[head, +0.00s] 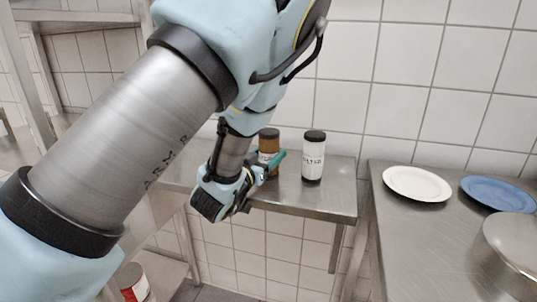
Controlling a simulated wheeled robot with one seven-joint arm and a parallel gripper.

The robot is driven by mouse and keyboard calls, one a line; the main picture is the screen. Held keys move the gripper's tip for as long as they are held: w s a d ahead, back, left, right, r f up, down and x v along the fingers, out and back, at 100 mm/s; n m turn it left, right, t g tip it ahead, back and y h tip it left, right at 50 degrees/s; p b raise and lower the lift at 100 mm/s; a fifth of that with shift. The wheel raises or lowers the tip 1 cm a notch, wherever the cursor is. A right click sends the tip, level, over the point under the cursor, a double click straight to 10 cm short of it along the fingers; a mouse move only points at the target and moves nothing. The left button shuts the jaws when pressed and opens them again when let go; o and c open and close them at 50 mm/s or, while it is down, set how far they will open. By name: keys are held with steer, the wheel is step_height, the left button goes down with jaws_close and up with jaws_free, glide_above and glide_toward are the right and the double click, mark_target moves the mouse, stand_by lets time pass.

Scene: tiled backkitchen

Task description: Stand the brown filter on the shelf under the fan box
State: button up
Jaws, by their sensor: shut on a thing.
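The brown filter (269,143) is an upright amber-brown cylinder with a black lid and a pale label. It is at the steel side table (335,205), left of a white one. My gripper (268,168) is at its lower part, shut on it, with a teal finger showing in front. The gripper hides the filter's foot, so I cannot tell whether it touches the table top. No fan box can be made out in this view.
A white cylinder (313,160) with a black lid stands close to the right. A red-labelled can (133,284) stands low at left.

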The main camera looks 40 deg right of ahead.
steer(key=o, duration=1.5)
steer(key=b+v, duration=0.1)
steer(key=v, duration=0.8)
steer(key=shift+a, duration=0.1)
steer(key=shift+s+r+p, duration=0.1)
steer(key=shift+r+p, duration=0.3)
steer(key=shift+p, duration=1.2)
steer(key=shift+s+a+p, duration=0.1)
steer(key=shift+a+p, duration=0.2)
steer(key=shift+p, duration=0.85)
steer(key=p, duration=0.1)
steer(key=a+p, duration=0.1)
steer(key=p, duration=0.1)
steer(key=a+p, duration=0.1)
steer(key=p, duration=0.1)
steer(key=shift+s+f, duration=0.3)
steer(key=shift+s, duration=0.05)
